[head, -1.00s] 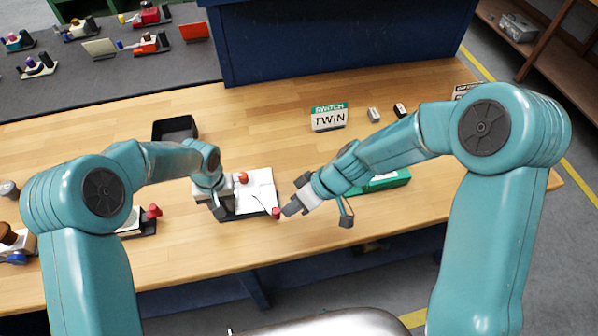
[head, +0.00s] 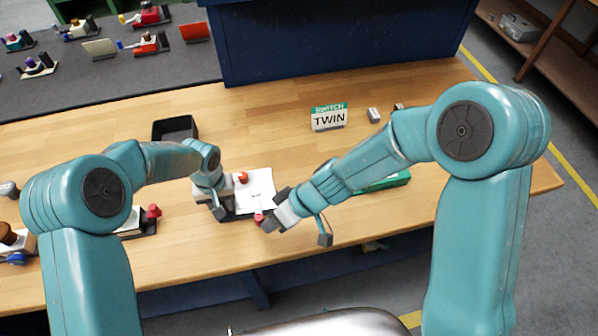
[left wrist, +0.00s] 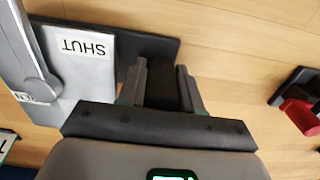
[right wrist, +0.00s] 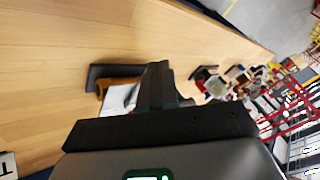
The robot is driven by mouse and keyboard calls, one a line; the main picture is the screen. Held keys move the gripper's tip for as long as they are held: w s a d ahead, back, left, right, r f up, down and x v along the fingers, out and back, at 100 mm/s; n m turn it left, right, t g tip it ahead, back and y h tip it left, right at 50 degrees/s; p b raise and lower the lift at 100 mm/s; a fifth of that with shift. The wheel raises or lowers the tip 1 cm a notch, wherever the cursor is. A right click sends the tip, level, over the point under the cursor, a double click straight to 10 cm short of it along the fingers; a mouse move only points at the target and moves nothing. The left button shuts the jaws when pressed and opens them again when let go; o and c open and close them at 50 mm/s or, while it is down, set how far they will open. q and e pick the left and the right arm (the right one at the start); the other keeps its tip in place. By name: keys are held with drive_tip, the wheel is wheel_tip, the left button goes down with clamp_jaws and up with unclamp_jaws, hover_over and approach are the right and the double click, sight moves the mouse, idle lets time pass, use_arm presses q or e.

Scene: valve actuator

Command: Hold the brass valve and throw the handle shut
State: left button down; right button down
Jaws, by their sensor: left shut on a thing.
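The valve unit has a white plate (head: 254,187) on a dark base, with an orange-red knob (head: 243,178) at its back. A lever with a red tip (head: 259,219) points to the plate's front edge. In the left wrist view the plate carries a SHUT label (left wrist: 84,47) and the grey lever (left wrist: 27,50) lies at far left. My left gripper (left wrist: 162,85) is shut on a dark part at the unit's side. My right gripper (right wrist: 160,85) looks shut, its fingers close together, beside the red tip; contact is unclear. An orange-brown part (right wrist: 103,88) shows behind its fingers.
A black bin (head: 175,128) stands behind the unit. Another unit with a red knob (head: 152,211) stands to the left.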

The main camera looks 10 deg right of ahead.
use_arm(q)
drive_tip(key=shift+s+f, duration=0.1)
drive_tip(key=shift+f, duration=0.05)
use_arm(e)
drive_tip(key=s+d+r, duration=0.6)
drive_tip(key=d+r, duration=0.1)
drive_tip(key=r, duration=0.1)
drive_tip(key=shift+d, duration=0.2)
drive_tip(key=shift+s, duration=0.1)
use_arm(q)
drive_tip(key=c, duration=1)
unclamp_jaws()
drive_tip(key=o, duration=0.3)
drive_tip(key=shift+a, duration=0.1)
use_arm(e)
drive_tip(key=shift+a, duration=0.1)
